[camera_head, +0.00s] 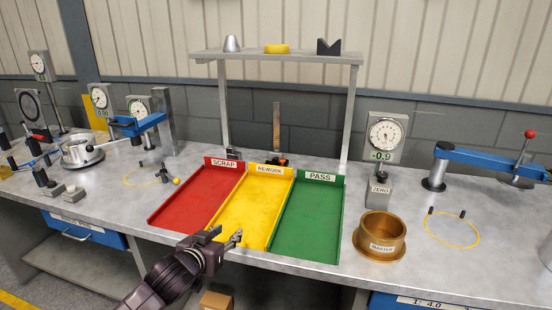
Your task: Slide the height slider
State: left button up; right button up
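An upright brown ruler-like post (276,125) stands behind the trays, near the back of the bench. A small dark and orange piece (278,161) sits low at its foot and looks like the height slider. The rim of the trays partly hides its base. My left gripper (237,239) is over the front of the yellow REWORK tray (245,215), well in front of the post and apart from it. Its fingers are small in the view, and I cannot tell whether they are open. No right gripper shows.
The red SCRAP tray (192,200) and green PASS tray (308,222) flank the yellow one. A shelf (300,57) spans above. A dial gauge (383,145) and brass MASTER ring (380,236) stand right. Blue-armed fixtures (490,161) stand farther right and left.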

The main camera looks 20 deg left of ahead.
aim_at(274, 157)
jog(key=i+j, duration=0.1)
jog(key=i, duration=1.25)
